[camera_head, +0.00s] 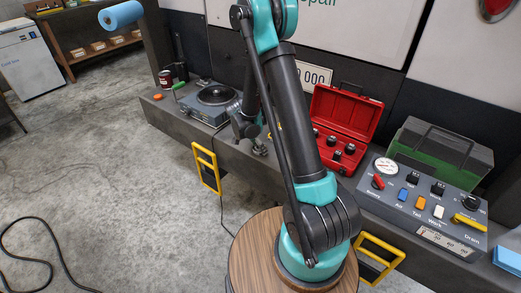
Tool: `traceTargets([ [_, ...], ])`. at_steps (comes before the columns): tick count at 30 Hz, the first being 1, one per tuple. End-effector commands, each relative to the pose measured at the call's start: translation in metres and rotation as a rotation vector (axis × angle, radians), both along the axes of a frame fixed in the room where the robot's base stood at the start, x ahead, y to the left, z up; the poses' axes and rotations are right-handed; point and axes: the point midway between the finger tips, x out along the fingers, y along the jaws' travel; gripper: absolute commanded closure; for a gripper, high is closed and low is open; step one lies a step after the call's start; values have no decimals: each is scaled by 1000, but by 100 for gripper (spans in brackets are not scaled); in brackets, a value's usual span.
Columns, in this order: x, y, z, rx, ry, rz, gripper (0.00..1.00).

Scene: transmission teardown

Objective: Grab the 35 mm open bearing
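I cannot make out the 35 mm open bearing for certain. Small metallic parts (259,148) show on the bench just beside the end of my arm, too small to identify. My gripper (246,130) is low over the bench between the grey device and the red case. It is dark, small and partly hidden by my own arm, so its fingers cannot be told apart. Whether it holds anything does not show.
The dark bench (215,145) carries a grey device with a round plate (214,94), an open red case (341,120) with dark pieces, a green-black box (440,150) and a control panel (425,205). Yellow handles (207,167) stick out in front. Open floor lies left.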

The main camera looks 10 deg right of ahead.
Motion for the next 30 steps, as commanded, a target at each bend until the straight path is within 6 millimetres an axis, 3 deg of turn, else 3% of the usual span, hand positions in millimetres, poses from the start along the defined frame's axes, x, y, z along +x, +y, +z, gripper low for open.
traceTargets([
  [1,0,0,0,0,0,0,58],
  [6,0,0,0,0,0,0,79],
  [20,0,0,10,0,0,0,79],
  [26,0,0,36,0,0,0,79],
  [30,-1,0,68,0,0,0,79],
])
